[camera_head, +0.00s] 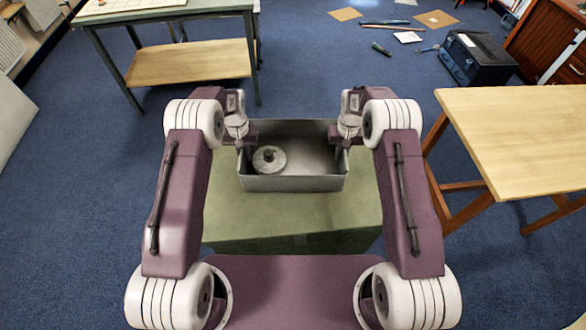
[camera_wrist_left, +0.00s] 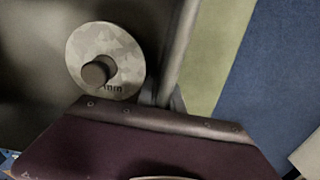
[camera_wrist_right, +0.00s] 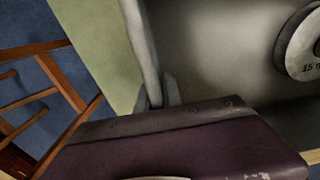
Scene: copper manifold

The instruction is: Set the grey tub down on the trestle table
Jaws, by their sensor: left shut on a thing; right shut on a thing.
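The grey tub (camera_head: 295,183) is an open rectangular bin in front of me in the head view. A round metal disc with a dark knob (camera_head: 269,159) lies inside it, at its left; the disc also shows in the left wrist view (camera_wrist_left: 118,55). My left gripper (camera_head: 241,140) is shut on the tub's left wall. My right gripper (camera_head: 341,138) is shut on its right wall. The tub looks level over a green-topped stand (camera_head: 330,212); I cannot tell whether it touches it. The trestle table (camera_head: 520,135), with pale wood top and brown wooden legs, stands at the right.
A green-grey workbench (camera_head: 160,15) with a wooden lower shelf stands at the back left. A black toolbox (camera_head: 478,58) and scattered tools lie on the blue carpet at the back right. The visible trestle tabletop is bare. Carpet is open between the bench and the trestle table.

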